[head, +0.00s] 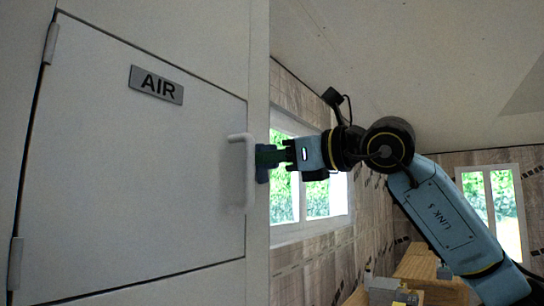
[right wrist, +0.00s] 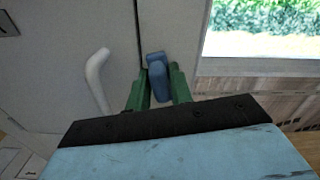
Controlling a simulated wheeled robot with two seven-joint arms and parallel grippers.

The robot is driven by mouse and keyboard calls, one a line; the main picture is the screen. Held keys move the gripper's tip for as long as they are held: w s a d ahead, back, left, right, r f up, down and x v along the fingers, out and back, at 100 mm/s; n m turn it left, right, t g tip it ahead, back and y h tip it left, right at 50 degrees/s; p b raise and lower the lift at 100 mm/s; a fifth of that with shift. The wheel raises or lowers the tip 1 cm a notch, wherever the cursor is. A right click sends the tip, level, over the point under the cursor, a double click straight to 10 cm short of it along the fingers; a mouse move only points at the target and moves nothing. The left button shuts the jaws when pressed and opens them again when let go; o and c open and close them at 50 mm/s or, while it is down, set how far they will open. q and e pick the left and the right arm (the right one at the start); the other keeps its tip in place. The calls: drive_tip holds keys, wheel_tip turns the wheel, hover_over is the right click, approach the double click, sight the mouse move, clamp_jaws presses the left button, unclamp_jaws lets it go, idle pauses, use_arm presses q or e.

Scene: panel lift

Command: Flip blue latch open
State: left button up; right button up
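The blue latch (right wrist: 157,68) shows in the right wrist view at the door's edge, beside the dark seam. It stands roughly upright in that picture. In the head view it is a small dark blue shape (head: 262,165) at the panel's right edge, partly hidden by my gripper. My right gripper (head: 272,156) reaches it from the right. Its green fingers (right wrist: 160,84) lie on either side of the latch, with little or no gap showing. I cannot tell whether they press on it. My left gripper is in neither view.
The white door (head: 120,170) marked AIR (head: 157,85) lies flush in its frame, with hinges on its left. A white bar handle (head: 250,172) stands out left of the latch, close to my right fingers. A window (head: 308,190) and wooden furniture (head: 425,270) are beyond.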

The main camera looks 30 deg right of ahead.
clamp_jaws()
drive_tip(key=shift+w+d+m+b, duration=0.1)
drive_tip(key=shift+d+m+b, duration=0.1)
drive_tip(key=shift+m+b, duration=0.45)
drive_tip(key=shift+w+d+m, duration=0.15)
drive_tip(key=shift+m, duration=0.6)
drive_tip(key=shift+r, duration=0.1)
drive_tip(key=o, duration=0.6)
unclamp_jaws()
drive_tip(key=shift+c, duration=0.2)
